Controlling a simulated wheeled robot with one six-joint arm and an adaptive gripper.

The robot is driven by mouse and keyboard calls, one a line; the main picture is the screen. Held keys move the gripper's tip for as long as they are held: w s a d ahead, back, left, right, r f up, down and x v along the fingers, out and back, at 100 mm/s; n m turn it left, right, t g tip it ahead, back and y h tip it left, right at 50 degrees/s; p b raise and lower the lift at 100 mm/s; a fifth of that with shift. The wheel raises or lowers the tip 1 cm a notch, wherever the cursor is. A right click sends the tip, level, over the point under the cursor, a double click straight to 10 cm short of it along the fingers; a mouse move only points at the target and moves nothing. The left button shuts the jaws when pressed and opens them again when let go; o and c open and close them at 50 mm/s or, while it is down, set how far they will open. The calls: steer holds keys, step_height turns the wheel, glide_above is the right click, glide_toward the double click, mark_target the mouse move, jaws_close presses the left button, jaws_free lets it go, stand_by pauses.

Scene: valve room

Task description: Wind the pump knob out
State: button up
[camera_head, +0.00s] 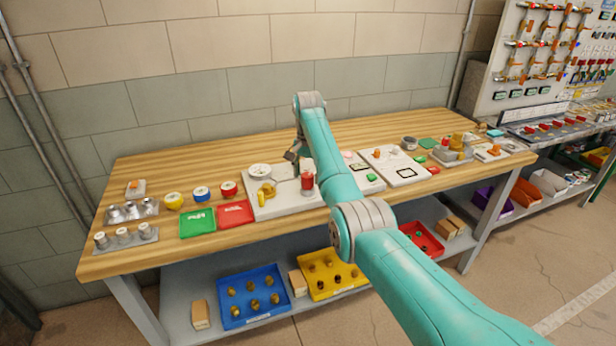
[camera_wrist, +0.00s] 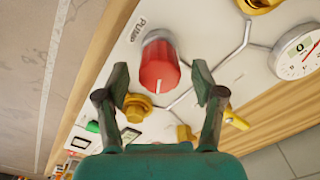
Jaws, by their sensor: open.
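The pump knob (camera_wrist: 160,66) is a red cylinder on a grey collar, with a white line on its face. It stands out from a white panel (camera_wrist: 120,57) marked "PUMP". In the head view the red knob (camera_head: 307,182) sits at the right part of the panel on the workbench. My gripper (camera_wrist: 161,86) is open in the wrist view, with one finger on each side of the knob's near end. The fingers look apart from it, with nothing between them gripped. In the head view my gripper (camera_head: 292,156) is small and dark, above the panel.
A gauge (camera_wrist: 300,50), yellow fittings (camera_wrist: 157,106) and grey pipe lines share the panel. Green (camera_head: 197,222) and red (camera_head: 235,213) trays lie left of it. The wooden bench (camera_head: 140,258) also holds more parts to the right. Blue (camera_head: 252,320) and yellow bins stand below.

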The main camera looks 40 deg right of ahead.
steer(key=shift+f, duration=0.5)
steer(key=c, duration=1.1)
steer(key=shift+c, duration=0.2)
steer(key=shift+n, duration=0.4)
steer(key=n, duration=0.5)
steer(key=shift+n, duration=0.3)
steer(key=n, duration=0.5)
steer(key=shift+n, duration=0.4)
